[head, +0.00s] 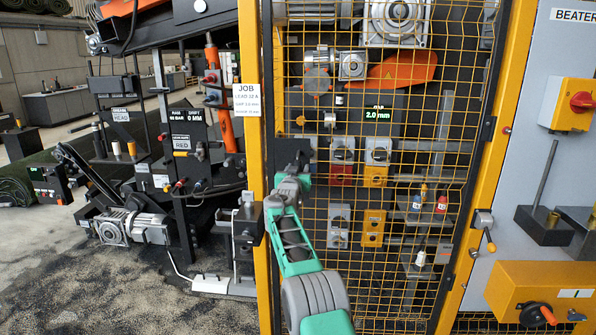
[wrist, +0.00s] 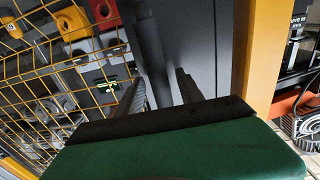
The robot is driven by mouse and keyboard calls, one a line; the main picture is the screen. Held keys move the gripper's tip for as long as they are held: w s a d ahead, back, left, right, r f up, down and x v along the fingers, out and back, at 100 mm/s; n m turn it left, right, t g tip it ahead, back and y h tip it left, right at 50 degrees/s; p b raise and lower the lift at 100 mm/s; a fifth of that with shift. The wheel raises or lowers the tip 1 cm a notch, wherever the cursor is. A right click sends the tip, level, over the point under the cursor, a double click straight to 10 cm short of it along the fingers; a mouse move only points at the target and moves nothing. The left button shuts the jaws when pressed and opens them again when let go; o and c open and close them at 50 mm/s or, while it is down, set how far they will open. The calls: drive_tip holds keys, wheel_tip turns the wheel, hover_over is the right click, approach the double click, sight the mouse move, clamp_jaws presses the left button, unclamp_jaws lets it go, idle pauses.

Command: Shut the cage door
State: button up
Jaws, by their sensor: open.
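The cage door (head: 400,95) is a yellow mesh panel in a dark frame, standing upright between two yellow posts in the head view. Its mesh also shows at the left of the wrist view (wrist: 35,65). I cannot tell whether a gap remains at its left edge. My gripper (head: 293,178) is at the door's left side, near the left yellow post (head: 250,120), about mid-height. In the wrist view my gripper (wrist: 157,92) is open, with a dark upright bar (wrist: 150,45) appearing between its fingers. I cannot tell whether they touch it.
Motors and switch boxes (head: 341,175) sit behind the mesh. A latch-like handle (head: 484,228) is on the right post. A grey cabinet (head: 545,90) with a yellow switch box stands right. Machinery (head: 130,225) stands left over a littered floor (head: 45,285).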

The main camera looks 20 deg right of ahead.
drive_tip(key=shift+s, duration=0.1)
drive_tip(key=b+v, duration=0.3)
drive_tip(key=v, duration=0.4)
drive_tip(key=shift+s+a, duration=0.2)
